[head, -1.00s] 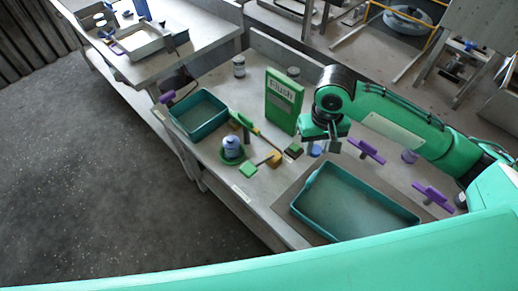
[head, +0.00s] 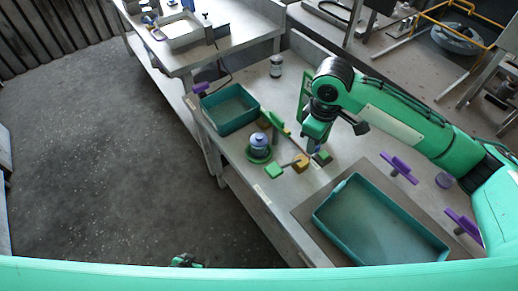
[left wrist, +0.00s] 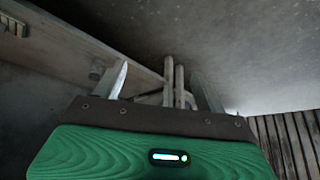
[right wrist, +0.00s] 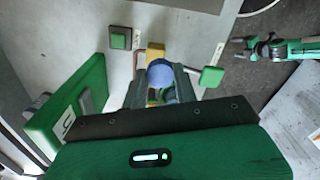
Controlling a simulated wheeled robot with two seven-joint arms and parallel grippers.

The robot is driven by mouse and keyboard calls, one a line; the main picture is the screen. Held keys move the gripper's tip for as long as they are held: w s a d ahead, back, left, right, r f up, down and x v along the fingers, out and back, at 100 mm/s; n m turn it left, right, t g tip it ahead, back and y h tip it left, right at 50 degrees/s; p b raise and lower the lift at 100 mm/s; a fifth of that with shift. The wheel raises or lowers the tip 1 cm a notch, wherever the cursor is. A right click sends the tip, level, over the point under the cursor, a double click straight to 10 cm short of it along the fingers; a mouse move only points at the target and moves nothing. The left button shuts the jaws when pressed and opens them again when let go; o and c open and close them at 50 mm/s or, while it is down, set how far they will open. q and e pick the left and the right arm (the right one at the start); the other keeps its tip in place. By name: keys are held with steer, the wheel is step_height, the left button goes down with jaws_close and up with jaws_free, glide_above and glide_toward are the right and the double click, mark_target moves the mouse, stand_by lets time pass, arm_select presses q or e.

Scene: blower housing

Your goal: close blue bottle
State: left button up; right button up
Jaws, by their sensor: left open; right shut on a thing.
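The blue bottle (head: 259,142) stands upright on a round green base on the bench in the head view. My right gripper (head: 315,143) is low over the bench, to the right of the bottle. In the right wrist view, a round blue piece (right wrist: 160,73), which looks like a cap, sits between the right gripper's fingertips (right wrist: 160,84), and the jaws are shut on it. The fingers cover part of what lies behind it. My left gripper (head: 187,261) shows small at the bottom edge, away from the bench. Its fingers (left wrist: 163,80) are apart and empty.
A green box (right wrist: 72,108) stands close beside my right gripper. A yellow block (head: 300,161) and green blocks (head: 273,171) lie near the bottle. A teal bin (head: 231,108) is behind left, a larger teal tray (head: 380,222) in front right, with purple handles (head: 399,168) beyond it.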

arm_select(q)
steer(key=w+d+r+t+h+b, duration=0.1)
steer(key=w+d+r+t+b, duration=0.15)
steer(key=w+r, duration=0.7)
steer(key=m+t+h+b, duration=0.4)
steer(key=m+t+h, duration=0.1)
steer(key=h, duration=0.5)
glide_toward(253, 147)
steer(key=shift+w+d+r, duration=0.1)
steer(key=shift+w+d, duration=0.05)
steer(key=shift+d, duration=0.05)
arm_select(e)
steer(key=w+a+n, duration=0.4)
steer(key=a+n, duration=0.3)
steer(key=n, duration=0.4)
steer(key=w+a+r+n, duration=0.1)
steer(key=w+a+n, duration=0.3)
steer(key=a+n, duration=0.3)
steer(key=n, duration=0.5)
steer(key=shift+w, duration=0.35)
steer(key=shift+a, duration=0.15)
arm_select(q)
steer(key=x, duration=1.2)
